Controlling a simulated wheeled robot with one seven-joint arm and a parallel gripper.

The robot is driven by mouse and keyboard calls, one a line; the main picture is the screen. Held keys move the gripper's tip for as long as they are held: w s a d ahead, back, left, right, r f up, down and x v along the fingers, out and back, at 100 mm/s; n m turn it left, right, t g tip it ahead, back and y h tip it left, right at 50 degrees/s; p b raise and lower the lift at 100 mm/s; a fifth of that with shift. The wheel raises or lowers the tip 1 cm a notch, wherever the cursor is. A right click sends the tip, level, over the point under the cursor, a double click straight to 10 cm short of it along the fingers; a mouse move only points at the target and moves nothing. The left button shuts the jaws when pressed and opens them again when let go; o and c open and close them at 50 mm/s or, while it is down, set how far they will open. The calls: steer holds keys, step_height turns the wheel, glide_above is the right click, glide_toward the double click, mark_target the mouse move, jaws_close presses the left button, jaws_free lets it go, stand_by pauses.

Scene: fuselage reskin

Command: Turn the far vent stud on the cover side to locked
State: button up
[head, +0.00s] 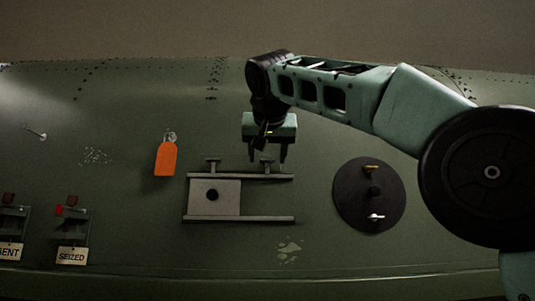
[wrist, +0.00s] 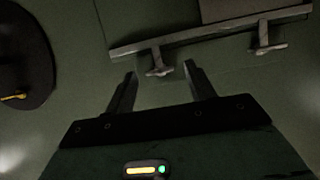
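A vent frame with two grey rails (head: 240,219) sits on the green fuselage. A grey cover plate (head: 225,190) with a dark round spot fills its left part. Two T-shaped studs stand along the upper rail: a left stud (head: 213,162) on the cover side and a right stud (head: 267,162). My gripper (head: 270,158) is open and empty at the right stud. In the wrist view that stud (wrist: 158,70) lies between and just beyond the fingertips (wrist: 162,70), with no clear contact. The cover-side stud (wrist: 268,47) is off to the right there. No lock marking is readable.
A dark round disc (head: 350,205) with a yellow and a white handle is right of the vent. An orange tag (head: 166,159) hangs to the left. Two brackets, one with a SEIZED label (head: 72,256), are at lower left.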

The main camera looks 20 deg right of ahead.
steer(key=v, duration=1.7)
steer(key=shift+r, duration=0.15)
steer(key=shift+s, duration=0.1)
